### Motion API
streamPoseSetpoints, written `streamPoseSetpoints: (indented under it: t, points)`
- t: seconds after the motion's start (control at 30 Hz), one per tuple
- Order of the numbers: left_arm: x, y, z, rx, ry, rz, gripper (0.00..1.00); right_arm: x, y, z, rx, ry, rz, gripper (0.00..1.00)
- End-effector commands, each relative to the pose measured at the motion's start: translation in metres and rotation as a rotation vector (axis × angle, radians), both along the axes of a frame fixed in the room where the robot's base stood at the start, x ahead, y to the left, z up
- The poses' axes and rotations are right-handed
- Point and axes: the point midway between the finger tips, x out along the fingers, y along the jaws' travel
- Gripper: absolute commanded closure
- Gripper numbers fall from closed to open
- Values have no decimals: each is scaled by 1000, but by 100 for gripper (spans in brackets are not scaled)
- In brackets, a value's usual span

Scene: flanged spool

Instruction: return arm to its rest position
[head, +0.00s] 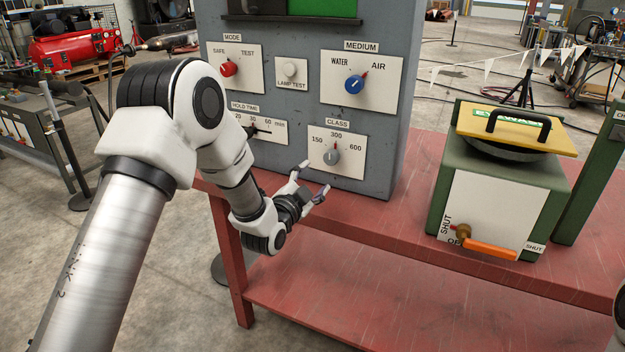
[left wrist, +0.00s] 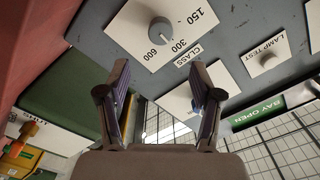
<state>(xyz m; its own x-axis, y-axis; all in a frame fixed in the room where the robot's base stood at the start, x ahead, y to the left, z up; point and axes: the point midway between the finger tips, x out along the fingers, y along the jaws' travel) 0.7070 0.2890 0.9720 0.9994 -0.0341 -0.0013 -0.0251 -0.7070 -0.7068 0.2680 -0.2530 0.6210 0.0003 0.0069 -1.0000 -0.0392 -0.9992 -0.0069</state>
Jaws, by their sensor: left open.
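My left arm comes in from the left in the head view. Its left gripper (head: 314,178) is open and empty, just in front of the lower part of the grey panel (head: 386,150). It is below and left of the grey CLASS knob (head: 331,157), whose pointer is up at 300. In the left wrist view the two fingers of the left gripper (left wrist: 160,72) are spread with nothing between them. There the CLASS knob (left wrist: 161,31) is beyond the fingertips and apart from them. My right gripper is not in view.
The panel carries a red MODE knob (head: 227,69) at SAFE, a blue MEDIUM knob (head: 354,85) and a LAMP TEST button (head: 289,69). A green box (head: 557,190) with an orange-handled valve (head: 490,249) stands on the red bench (head: 400,240). The bench between them is clear.

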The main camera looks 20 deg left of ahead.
Motion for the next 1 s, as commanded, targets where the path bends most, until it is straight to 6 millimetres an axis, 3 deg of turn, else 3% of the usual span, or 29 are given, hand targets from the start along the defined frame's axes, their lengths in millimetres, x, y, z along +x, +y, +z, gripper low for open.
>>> streamPoseSetpoints:
  t: [0.43, 0.53, 0.6, 0.67, 0.77, 0.9, 0.97, 1.0]
  points:
    - [0, 0, -3, 0, 6, 0, 35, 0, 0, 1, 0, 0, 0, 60]
    - [-5, -3, -31, 5, 56, -6, 35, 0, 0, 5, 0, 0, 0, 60]
    - [-18, -10, -69, 10, 135, -16, 35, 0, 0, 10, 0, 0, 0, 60]
    - [-40, -16, -111, 12, 232, -26, 35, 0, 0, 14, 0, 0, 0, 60]
    - [-94, -26, -185, -13, 448, -28, 35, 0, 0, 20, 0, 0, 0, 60]
    - [-192, -35, -268, -125, 786, 25, 35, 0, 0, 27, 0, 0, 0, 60]
    - [-241, -37, -294, -187, 938, 73, 35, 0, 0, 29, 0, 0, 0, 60]
    - [-276, -38, -307, -233, 1040, 117, 35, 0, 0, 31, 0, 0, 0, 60]
